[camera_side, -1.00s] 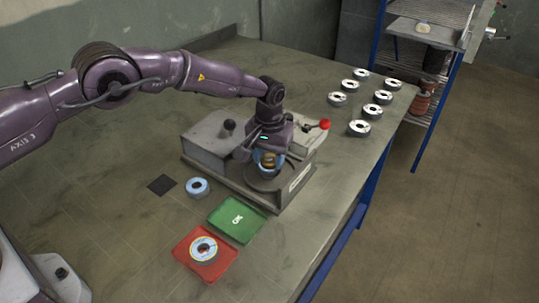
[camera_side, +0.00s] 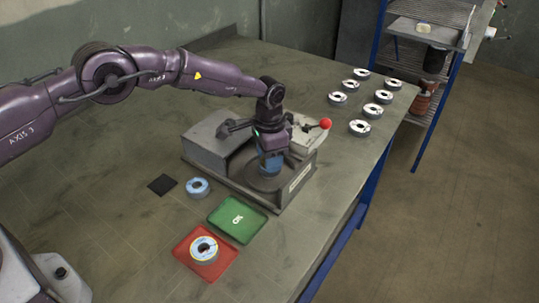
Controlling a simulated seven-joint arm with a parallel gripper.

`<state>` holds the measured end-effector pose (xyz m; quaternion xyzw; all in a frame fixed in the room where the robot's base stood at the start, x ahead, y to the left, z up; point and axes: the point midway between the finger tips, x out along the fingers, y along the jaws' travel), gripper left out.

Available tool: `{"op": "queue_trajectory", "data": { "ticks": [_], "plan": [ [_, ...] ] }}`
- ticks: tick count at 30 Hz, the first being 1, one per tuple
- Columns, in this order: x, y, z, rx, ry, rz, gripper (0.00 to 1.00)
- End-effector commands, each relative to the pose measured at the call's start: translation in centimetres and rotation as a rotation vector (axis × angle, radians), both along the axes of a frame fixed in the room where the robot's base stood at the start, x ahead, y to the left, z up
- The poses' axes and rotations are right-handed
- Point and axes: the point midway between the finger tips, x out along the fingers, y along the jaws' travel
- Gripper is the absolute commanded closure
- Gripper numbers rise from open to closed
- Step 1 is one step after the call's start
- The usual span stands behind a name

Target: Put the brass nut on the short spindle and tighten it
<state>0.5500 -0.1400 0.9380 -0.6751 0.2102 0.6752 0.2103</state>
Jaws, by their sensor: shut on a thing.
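My gripper (camera_side: 270,170) points down over the round plate (camera_side: 251,183) of the grey machine (camera_side: 212,146). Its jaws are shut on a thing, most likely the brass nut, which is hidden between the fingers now. The short spindle is also hidden, under the gripper at the middle of the plate. I cannot tell whether the nut touches the spindle or its thread.
A blue-rimmed disc (camera_side: 198,187) and a black square (camera_side: 162,184) lie left. A red-knobbed lever (camera_side: 325,123) sticks out right. Several discs (camera_side: 360,128) stand at the back.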

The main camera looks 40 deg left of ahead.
Motion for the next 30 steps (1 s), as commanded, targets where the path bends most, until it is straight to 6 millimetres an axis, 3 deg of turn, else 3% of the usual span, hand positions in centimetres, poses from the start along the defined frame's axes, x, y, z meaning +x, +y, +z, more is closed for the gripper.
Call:
{"op": "queue_trajectory", "data": {
  "ticks": [6,7,10,11,20,30],
  "plan": [
    [-0.2,0.0,-0.3,0.002,0.007,-0.015,0.83],
    [-0.2,0.0,-0.3,0.002,0.007,-0.015,0.52],
    [-0.2,0.0,-0.3,0.002,0.006,-0.014,0.29],
    [-0.2,0.0,-0.3,0.002,0.006,-0.013,0.26],
    [-0.1,0.0,0.1,0.000,0.002,-0.012,0.26],
    [0.0,0.0,4.1,-0.001,-0.001,-0.011,0.26]
  ]
}}
